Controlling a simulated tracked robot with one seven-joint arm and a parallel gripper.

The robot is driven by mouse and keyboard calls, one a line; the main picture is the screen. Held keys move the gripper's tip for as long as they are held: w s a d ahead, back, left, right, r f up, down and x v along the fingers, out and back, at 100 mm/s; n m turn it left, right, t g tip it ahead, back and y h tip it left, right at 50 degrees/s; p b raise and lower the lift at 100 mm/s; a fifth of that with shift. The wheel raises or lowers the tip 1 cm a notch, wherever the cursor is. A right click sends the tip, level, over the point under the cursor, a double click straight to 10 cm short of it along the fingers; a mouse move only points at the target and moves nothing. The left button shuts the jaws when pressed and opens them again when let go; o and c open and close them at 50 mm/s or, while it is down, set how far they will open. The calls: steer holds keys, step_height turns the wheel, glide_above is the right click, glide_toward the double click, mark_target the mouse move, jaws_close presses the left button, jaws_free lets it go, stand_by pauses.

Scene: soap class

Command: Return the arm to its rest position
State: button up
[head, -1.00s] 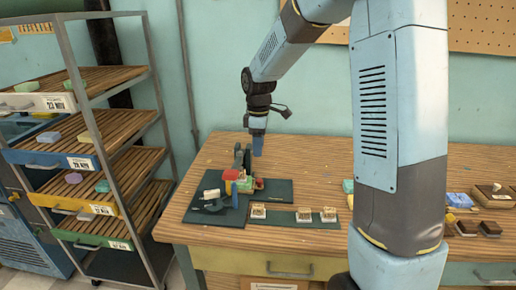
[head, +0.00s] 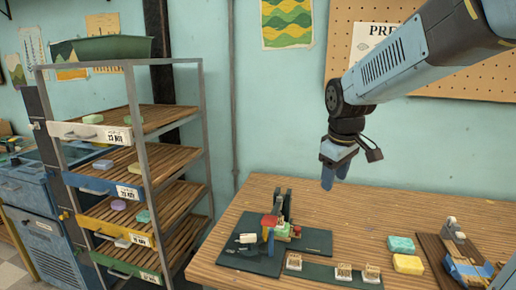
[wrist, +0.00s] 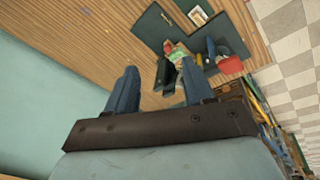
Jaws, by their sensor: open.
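My gripper (head: 328,172) hangs in the air above the wooden table (head: 384,212), to the right of and above the small press-like device (head: 280,215). It points downward and its two blue fingers are apart with nothing between them. In the wrist view my gripper (wrist: 158,88) also shows open and empty, with the table top and the device beyond its fingers. My arm reaches in from the upper right of the head view.
A rack (head: 203,150) with several slatted shelves of soaps stands at the left. Dark mats (head: 318,240) lie under the device. Stamps (head: 343,272), green soap (head: 401,244) and yellow soap (head: 407,264) lie on the table. The air around my gripper is clear.

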steer(key=s+d+r+m+t, duration=0.1)
steer(key=s+d+m, duration=0.1)
steer(key=s, duration=0.5)
steer(key=s+d+r+m+t, duration=0.1)
steer(key=s+d+r+m, duration=0.1)
steer(key=s+m, duration=0.3)
steer(key=s, duration=0.3)
steer(key=shift+s+r+t, duration=0.2)
steer(key=shift+r+t, duration=0.05)
steer(key=shift+t, duration=0.05)
steer(key=shift+s+d+m, duration=0.1)
steer(key=shift+s+m, duration=0.15)
steer(key=shift+m, duration=0.05)
steer(key=shift+c, duration=0.2)
steer(key=shift+s+f, duration=0.1)
steer(key=shift+s, duration=0.05)
steer(key=shift+c, duration=0.8)
steer(key=shift+d, duration=0.1)
